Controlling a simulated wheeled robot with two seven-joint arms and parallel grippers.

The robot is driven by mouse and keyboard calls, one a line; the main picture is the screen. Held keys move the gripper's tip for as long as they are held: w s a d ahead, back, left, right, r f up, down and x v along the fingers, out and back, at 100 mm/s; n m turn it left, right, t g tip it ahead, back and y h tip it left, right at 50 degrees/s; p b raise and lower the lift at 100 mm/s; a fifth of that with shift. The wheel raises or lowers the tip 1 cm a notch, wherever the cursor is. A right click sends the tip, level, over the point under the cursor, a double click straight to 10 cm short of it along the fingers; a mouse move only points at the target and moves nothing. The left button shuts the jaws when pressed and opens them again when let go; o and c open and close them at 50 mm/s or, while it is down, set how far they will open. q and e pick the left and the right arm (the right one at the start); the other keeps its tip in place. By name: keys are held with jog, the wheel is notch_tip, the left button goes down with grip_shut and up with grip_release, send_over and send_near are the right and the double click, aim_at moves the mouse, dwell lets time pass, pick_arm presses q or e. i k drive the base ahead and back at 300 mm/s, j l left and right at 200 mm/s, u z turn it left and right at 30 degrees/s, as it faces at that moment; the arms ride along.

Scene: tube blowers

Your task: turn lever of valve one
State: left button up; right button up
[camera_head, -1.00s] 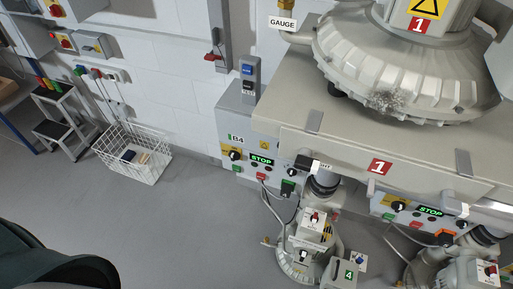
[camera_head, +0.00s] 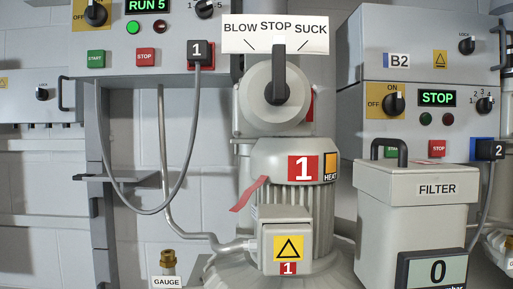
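The valve of unit one (camera_head: 261,103) is a grey round body in the middle of the head view, on top of a motor (camera_head: 295,215) marked with a red 1. Its black lever (camera_head: 279,72) points straight up to the word STOP on the white sign (camera_head: 275,35) that reads BLOW, STOP, SUCK. Neither of my grippers shows in the head view.
A control box (camera_head: 130,55) at upper left reads RUN 5; its cable and plug 1 (camera_head: 197,55) hang beside the valve. At right stand control box B2 (camera_head: 415,65), reading STOP, and a filter box (camera_head: 415,205) with a black handle. A gauge fitting (camera_head: 168,262) is at lower left.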

aim_at(277, 92)
jog(key=k+l+u, duration=0.2)
jog(key=l, duration=0.25)
jog(key=l+u, duration=0.25)
jog(key=l, duration=0.15)
jog(key=k+l+u, duration=0.2)
jog(key=l, duration=0.2)
jog(key=k+l+u, duration=0.2)
jog(key=l, duration=0.15)
jog(key=k+l+u, duration=0.25)
jog(key=i+l, duration=0.05)
jog(key=l, duration=0.05)
